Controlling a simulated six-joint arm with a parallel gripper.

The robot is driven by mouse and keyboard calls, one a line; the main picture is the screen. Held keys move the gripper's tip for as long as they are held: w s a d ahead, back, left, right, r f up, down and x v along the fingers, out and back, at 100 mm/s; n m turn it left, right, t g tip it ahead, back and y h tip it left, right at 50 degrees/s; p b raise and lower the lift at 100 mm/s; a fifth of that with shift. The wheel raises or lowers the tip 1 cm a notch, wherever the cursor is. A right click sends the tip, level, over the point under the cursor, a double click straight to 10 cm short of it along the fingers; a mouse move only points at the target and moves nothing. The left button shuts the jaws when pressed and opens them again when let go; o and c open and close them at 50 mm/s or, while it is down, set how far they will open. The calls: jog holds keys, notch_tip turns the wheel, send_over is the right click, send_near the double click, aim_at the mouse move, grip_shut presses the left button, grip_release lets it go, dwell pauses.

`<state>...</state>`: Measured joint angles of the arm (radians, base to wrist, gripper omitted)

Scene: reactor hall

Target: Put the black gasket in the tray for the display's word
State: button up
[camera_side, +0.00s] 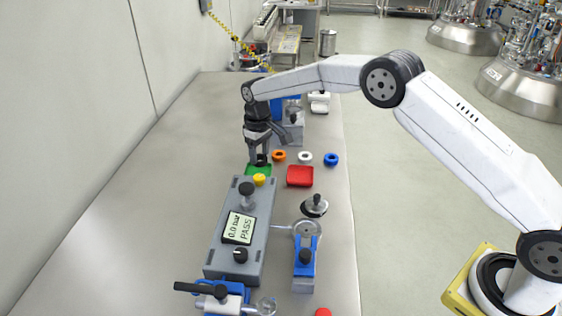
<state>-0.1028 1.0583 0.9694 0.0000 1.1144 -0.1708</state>
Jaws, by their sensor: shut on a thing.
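My gripper (260,160) points down over the green tray (252,170), at the far end of the grey test box. It is shut on the black gasket (262,159), a small dark ring between the fingertips. I cannot tell whether the gasket touches the tray. The red tray (300,176) lies to the right of the green one and looks empty. The display (239,228) on the grey box reads "0.0 bar" and "PASS".
Orange (279,156), white (305,157) and blue (331,159) rings lie in a row behind the red tray. A yellow knob (259,180) stands close in front of the green tray. The table's left side is clear.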

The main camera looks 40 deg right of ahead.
jog(key=shift+w+f, duration=0.35)
jog(key=shift+f, duration=0.1)
jog(key=shift+w+f, duration=0.2)
jog(key=shift+f, duration=1.55)
jog(key=o, duration=0.9)
jog(key=shift+f, duration=0.15)
jog(key=shift+o, duration=0.2)
notch_tip(320, 180, up, 12)
jog(key=shift+r, duration=0.2)
